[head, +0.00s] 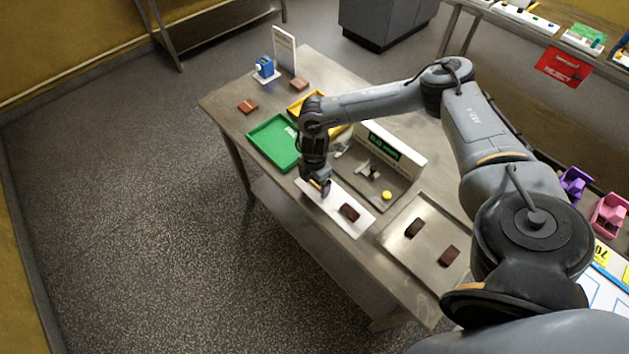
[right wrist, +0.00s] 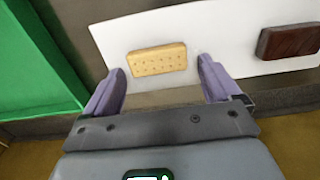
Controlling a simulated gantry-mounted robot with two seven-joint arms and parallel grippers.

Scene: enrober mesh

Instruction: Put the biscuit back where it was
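A plain pale-tan biscuit (right wrist: 157,59) with small holes lies on a white strip (right wrist: 225,25), shown in the right wrist view. A dark chocolate-brown biscuit (right wrist: 288,40) lies on the same strip to its right; it also shows in the head view (head: 349,211). My right gripper (head: 319,188) is over the left part of the white strip (head: 366,224) in the head view. In the right wrist view its two purple fingers (right wrist: 160,68) are open, one on each side of the plain biscuit, with gaps visible. In the head view the gripper mostly hides this biscuit. My left gripper is not in view.
A green tray (head: 263,135) and a yellow tray (head: 294,105) are beyond the strip. A device with a green display (head: 384,147) and a yellow knob-like piece (head: 387,195) stand behind it. A metal tray (head: 424,247) with two dark biscuits is to the right.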

